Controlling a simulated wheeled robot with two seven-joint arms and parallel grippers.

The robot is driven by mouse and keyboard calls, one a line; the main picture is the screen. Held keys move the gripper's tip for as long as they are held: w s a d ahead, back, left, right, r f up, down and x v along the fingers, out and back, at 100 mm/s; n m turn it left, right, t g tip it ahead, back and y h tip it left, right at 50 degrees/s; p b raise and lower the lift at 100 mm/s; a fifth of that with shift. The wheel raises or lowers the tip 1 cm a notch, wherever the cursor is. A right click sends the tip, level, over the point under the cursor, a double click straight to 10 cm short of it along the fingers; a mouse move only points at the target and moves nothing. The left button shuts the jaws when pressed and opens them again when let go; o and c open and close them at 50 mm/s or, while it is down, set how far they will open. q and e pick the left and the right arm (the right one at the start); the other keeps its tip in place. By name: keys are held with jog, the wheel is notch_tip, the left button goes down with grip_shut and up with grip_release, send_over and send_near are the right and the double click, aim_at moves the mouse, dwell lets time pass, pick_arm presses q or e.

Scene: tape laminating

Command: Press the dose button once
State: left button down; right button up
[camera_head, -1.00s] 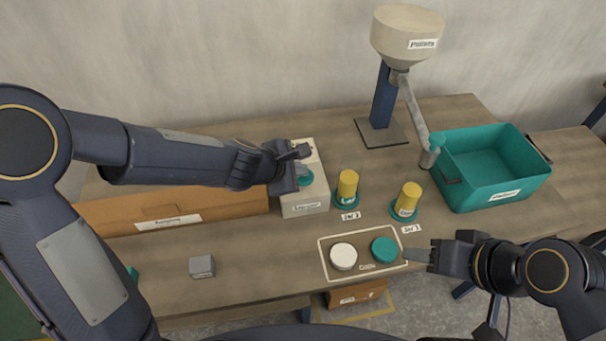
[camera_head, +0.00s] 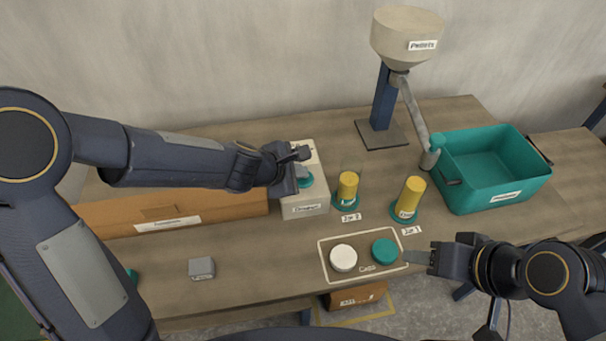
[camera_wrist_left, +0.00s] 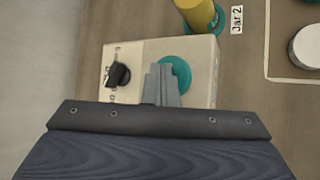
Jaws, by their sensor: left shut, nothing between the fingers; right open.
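The teal dose button (camera_head: 307,182) is on top of a pale dispenser box (camera_head: 318,194) at the back of the table. It also shows in the left wrist view (camera_wrist_left: 182,72), partly covered by my fingers. My left gripper (camera_head: 302,172) is shut and empty, with its fingertips over the button; I cannot tell whether they touch it. In the left wrist view the closed fingertips (camera_wrist_left: 164,66) overlap the button's left side. My right gripper (camera_head: 408,257) is open and empty at the right end of the cap area.
A black knob (camera_wrist_left: 117,75) sits beside the button. Two jars with yellow contents, Jar 2 (camera_head: 347,187) and Jar 1 (camera_head: 410,195), stand right of the box. White (camera_head: 343,257) and teal (camera_head: 384,250) caps lie in front. A teal bin (camera_head: 500,180) and pellet hopper (camera_head: 405,35) are behind.

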aim_at(299, 180)
pick_arm(q)
jog(key=shift+r+p, duration=0.55)
jog(key=shift+r, duration=0.2)
notch_tip(299, 180, up, 5)
jog(key=p, duration=0.5)
dwell(0.5)
